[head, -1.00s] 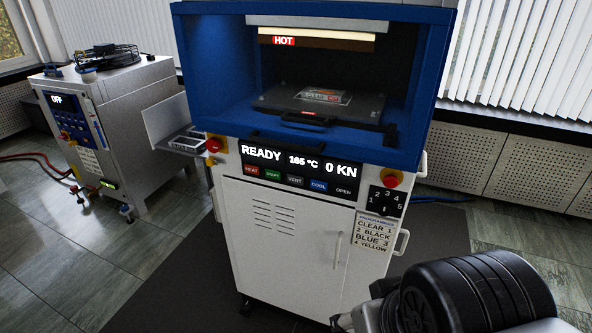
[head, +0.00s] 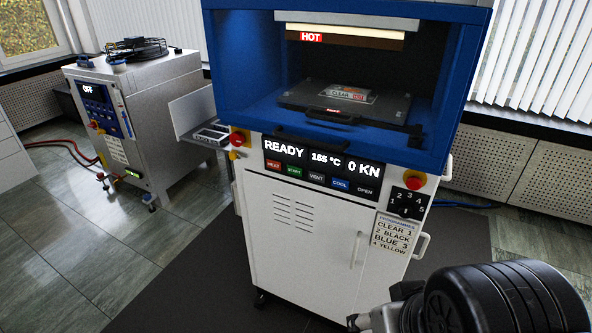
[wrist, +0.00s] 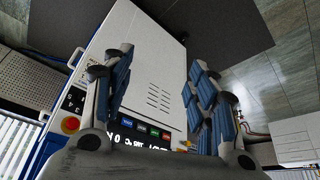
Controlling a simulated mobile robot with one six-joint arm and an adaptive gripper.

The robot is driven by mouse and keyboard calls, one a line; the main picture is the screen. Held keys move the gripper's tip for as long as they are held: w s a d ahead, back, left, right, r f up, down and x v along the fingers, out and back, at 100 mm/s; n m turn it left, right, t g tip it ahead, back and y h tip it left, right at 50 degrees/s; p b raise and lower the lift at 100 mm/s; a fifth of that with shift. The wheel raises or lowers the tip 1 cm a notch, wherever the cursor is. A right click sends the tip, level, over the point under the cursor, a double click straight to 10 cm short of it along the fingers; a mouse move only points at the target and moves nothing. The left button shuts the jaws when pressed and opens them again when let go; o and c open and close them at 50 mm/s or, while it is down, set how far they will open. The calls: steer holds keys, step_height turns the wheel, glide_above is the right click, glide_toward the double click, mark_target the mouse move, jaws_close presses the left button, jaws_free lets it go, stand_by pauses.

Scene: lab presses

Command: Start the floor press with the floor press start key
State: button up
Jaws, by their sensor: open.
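The floor press (head: 310,235) is a white cabinet with a blue open press chamber on top, in the middle of the head view. Its panel (head: 320,160) reads READY, 165 °C and 0 KN. The green START key (head: 294,171) sits in the key row below, between the red HEAT key (head: 273,165) and the VENT key. In the wrist view the panel appears turned over, with the green key (wrist: 154,132) low between the fingers. My gripper (wrist: 160,60) is open and empty, pointing toward the cabinet front. In the head view my arm covers the lower right corner.
Red stop buttons flank the panel, left (head: 239,138) and right (head: 415,179). A selector dial (head: 405,207) and a programme list (head: 396,232) are on the right. A HOT label marks the chamber. A second machine (head: 140,110) reading OFF stands left. Floor in front is clear.

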stand_by(0.4)
jaws_close()
stand_by(0.5)
stand_by(1.3)
